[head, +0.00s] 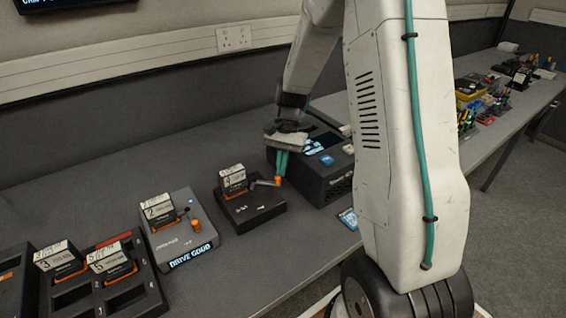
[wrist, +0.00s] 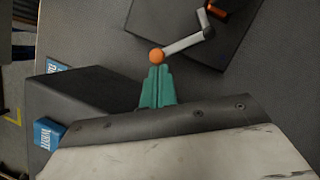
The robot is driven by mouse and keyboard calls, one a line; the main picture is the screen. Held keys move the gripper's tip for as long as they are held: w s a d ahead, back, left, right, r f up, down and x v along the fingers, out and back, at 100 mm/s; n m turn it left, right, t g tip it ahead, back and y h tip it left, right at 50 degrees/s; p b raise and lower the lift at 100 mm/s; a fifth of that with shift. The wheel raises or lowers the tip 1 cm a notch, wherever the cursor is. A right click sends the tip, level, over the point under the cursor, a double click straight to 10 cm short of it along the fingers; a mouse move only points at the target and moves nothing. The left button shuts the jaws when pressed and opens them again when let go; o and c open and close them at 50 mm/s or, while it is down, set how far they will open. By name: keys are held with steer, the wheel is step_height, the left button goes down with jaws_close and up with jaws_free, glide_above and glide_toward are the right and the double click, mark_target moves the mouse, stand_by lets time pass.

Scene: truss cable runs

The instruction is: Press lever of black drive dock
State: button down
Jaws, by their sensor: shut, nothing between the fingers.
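The black drive dock (head: 247,213) sits on the grey bench in the head view, with a labelled drive (head: 233,180) standing in it. Its lever (head: 265,183) is a grey metal arm with an orange knob (head: 278,181), sticking out on the dock's right side. In the wrist view the dock (wrist: 221,50) is at the top, with the lever (wrist: 185,44) reaching left to the orange knob (wrist: 156,56). My gripper (wrist: 157,70) has teal fingers, shut and empty, with the tips right at the knob. I cannot tell whether they touch it. The head view also shows my gripper (head: 281,172) there.
A grey dock (head: 180,235) with a drive and an orange-knobbed lever stands to the left. A black tray (head: 108,290) with drives is further left. A black box (head: 318,184) with a screen and blue button stands close to the right of my gripper.

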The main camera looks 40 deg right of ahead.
steer(key=s+m, duration=0.1)
steer(key=s+a+m, duration=0.1)
steer(key=shift+m+t+y, duration=0.3)
steer(key=shift+m+t, duration=0.1)
steer(key=s+a+m+t, duration=0.1)
steer(key=m, duration=0.1)
steer(key=shift+s+a+m, duration=0.1)
steer(key=shift+a+m, duration=0.1)
steer(key=shift+m, duration=0.1)
steer(key=shift+s+a+m+t, duration=0.4)
steer(key=shift+a+m+t, duration=0.15)
steer(key=shift+m, duration=0.55)
steer(key=shift+s+a, duration=0.2)
steer(key=shift+a, duration=0.4)
steer(key=shift+r, duration=0.1)
steer(key=v, duration=0.9)
steer(key=shift+d+r, duration=0.25)
steer(key=shift+r, duration=0.1)
steer(key=shift+s, duration=0.1)
